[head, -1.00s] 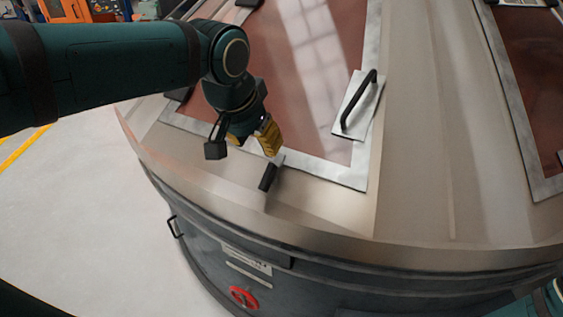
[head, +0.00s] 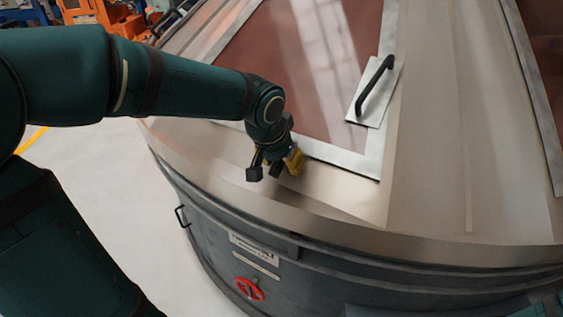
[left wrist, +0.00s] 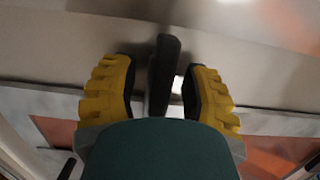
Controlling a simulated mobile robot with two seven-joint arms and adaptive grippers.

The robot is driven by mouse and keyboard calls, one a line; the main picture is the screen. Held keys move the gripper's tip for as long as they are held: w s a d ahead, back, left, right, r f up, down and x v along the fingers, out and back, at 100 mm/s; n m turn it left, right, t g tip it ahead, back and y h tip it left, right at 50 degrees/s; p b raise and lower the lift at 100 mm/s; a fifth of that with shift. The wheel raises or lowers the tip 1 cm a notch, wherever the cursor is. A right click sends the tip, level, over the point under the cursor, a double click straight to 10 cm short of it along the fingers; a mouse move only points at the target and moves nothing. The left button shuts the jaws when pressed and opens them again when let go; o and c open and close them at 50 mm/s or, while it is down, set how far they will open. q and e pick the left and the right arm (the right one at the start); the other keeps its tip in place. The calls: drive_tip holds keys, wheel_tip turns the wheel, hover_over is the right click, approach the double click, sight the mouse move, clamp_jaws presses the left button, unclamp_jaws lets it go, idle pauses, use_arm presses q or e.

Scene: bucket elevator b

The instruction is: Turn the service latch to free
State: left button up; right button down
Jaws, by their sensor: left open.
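The service latch, a short black lever (head: 275,170), stands at the lower edge of the red-brown panel on the metal housing. My left gripper (head: 281,163), with yellow fingers, is over it and hides much of it in the head view. In the left wrist view the black lever (left wrist: 163,75) stands between the two open fingers (left wrist: 163,88), with a gap visible on each side. Its lower end is hidden behind my green gripper body. My right gripper is not in view.
A black grab handle (head: 374,88) on a pale plate sits right of my left gripper. The housing's side carries a red handwheel (head: 250,289), a label plate (head: 254,245) and a small side handle (head: 182,216). Open grey floor (head: 105,185) lies to the left.

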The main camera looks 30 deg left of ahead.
use_arm(q)
clamp_jaws()
drive_tip(key=shift+f, duration=0.1)
idle(0.4)
drive_tip(key=m+b, duration=0.1)
drive_tip(key=m, duration=0.2)
drive_tip(key=shift+d+y, duration=0.15)
drive_tip(key=shift+y, duration=0.15)
drive_tip(key=m+b, duration=0.1)
drive_tip(key=m, duration=0.1)
drive_tip(key=m+y, duration=0.1)
drive_tip(key=m, duration=0.2)
drive_tip(key=shift+s+d+f+t+b, duration=0.1)
drive_tip(key=shift+s+d+t+b, duration=0.05)
drive_tip(key=shift+t+b, duration=0.2)
drive_tip(key=m+y+b, duration=0.1)
drive_tip(key=m, duration=0.3)
drive_tip(key=shift+s+d+f+t, duration=0.1)
drive_tip(key=shift+t, duration=0.25)
drive_tip(key=shift+s+m+t, duration=0.1)
drive_tip(key=shift+m+t, duration=0.5)
drive_tip(key=shift+m, duration=1.9)
